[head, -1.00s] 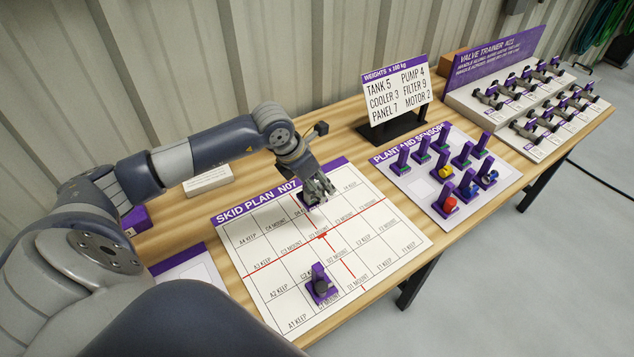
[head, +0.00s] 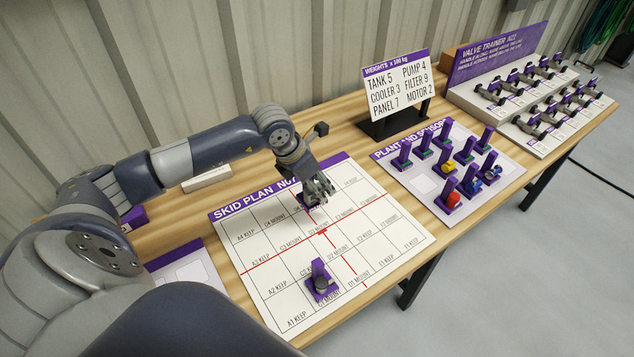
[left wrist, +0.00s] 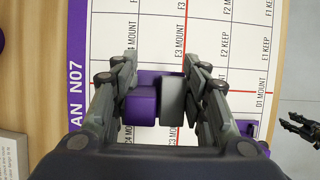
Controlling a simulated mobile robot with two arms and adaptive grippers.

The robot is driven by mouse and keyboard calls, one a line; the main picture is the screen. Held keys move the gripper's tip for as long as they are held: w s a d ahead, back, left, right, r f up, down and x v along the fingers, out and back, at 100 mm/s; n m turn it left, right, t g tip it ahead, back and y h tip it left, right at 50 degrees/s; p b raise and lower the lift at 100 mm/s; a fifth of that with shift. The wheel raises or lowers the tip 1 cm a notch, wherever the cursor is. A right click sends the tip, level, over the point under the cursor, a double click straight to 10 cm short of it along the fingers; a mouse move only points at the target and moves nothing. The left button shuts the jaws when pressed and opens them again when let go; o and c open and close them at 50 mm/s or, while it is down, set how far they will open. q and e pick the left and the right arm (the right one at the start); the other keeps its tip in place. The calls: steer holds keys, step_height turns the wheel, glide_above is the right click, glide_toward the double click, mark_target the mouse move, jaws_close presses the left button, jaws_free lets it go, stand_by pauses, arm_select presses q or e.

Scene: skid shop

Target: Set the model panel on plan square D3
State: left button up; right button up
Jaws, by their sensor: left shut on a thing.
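My left gripper (head: 318,196) is shut on a small model with a purple base and a grey block, over the upper middle of the skid plan (head: 400,240). In the left wrist view the model's purple part (left wrist: 141,106) and grey block (left wrist: 173,98) sit between the fingers (left wrist: 160,85). Its underside is hidden, so I cannot tell if it touches the plan. The D3 label shows just in front of the gripper in the head view. What looks like my right gripper (left wrist: 298,128) shows small and dark at the right edge of the wrist view.
Another purple model with a dark round part (head: 320,281) stands on the plan's near part. The plant and sensors board (head: 508,170) with several models lies right. The weights sign (head: 398,85) and valve trainer (head: 500,55) stand behind. The plan's right side is bare.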

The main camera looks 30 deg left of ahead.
arm_select(q)
steer(key=shift+f+b, duration=1.25)
steer(key=shift+f, duration=0.25)
steer(key=shift+f, duration=0.1)
steer(key=shift+f+b, duration=1.7)
steer(key=shift+b, duration=0.1)
steer(key=shift+f+b, duration=0.7)
steer(key=shift+b, duration=0.2)
steer(key=o, duration=1.2)
